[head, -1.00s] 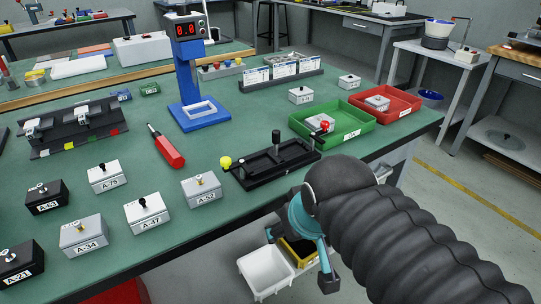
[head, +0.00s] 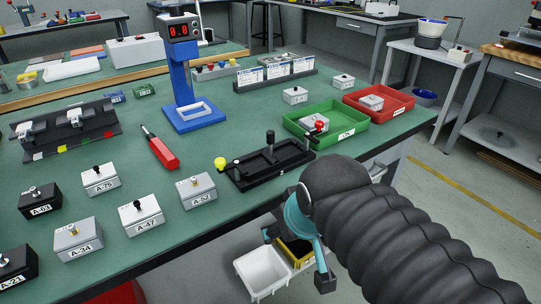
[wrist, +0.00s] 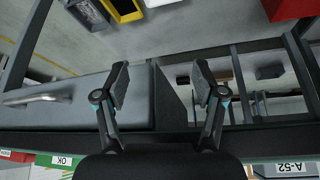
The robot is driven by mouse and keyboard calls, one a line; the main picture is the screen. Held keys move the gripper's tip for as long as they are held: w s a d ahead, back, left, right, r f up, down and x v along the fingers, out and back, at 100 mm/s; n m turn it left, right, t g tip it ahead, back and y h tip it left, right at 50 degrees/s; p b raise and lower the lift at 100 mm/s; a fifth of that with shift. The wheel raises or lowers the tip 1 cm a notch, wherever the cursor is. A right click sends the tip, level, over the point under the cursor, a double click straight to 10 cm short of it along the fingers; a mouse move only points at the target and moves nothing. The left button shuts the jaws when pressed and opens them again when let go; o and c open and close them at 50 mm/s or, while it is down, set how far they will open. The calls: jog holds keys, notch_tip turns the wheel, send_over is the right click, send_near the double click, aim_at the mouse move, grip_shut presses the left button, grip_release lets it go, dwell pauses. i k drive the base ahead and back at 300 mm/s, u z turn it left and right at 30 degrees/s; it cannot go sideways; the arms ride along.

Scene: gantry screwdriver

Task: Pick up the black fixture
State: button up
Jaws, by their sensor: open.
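A black fixture (head: 265,164) with a raised black post and a yellow ball knob lies near the front edge of the green workbench. Two small black boxes, A-63 (head: 40,201) and A-21 (head: 15,266), stand farther left; the pictures do not settle which black item is meant. My gripper (head: 297,258) hangs beyond the bench's front edge, below and right of the knobbed fixture, touching nothing visible. In the wrist view my gripper (wrist: 160,84) has its two fingers apart with nothing between them. The black fixture is not clearly visible there.
Grey boxes A-52 (head: 198,190), A-47 (head: 141,214) and others stand left of the fixture. A red-handled tool (head: 163,153), blue stand (head: 184,85), green tray (head: 346,137) and red tray (head: 397,110) share the bench (head: 235,128). A white bin (head: 262,275) sits below my gripper.

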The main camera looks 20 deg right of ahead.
aim_at(271, 149)
jog(key=u, duration=3.05)
jog(key=k, duration=1.55)
jog(key=z, duration=0.3)
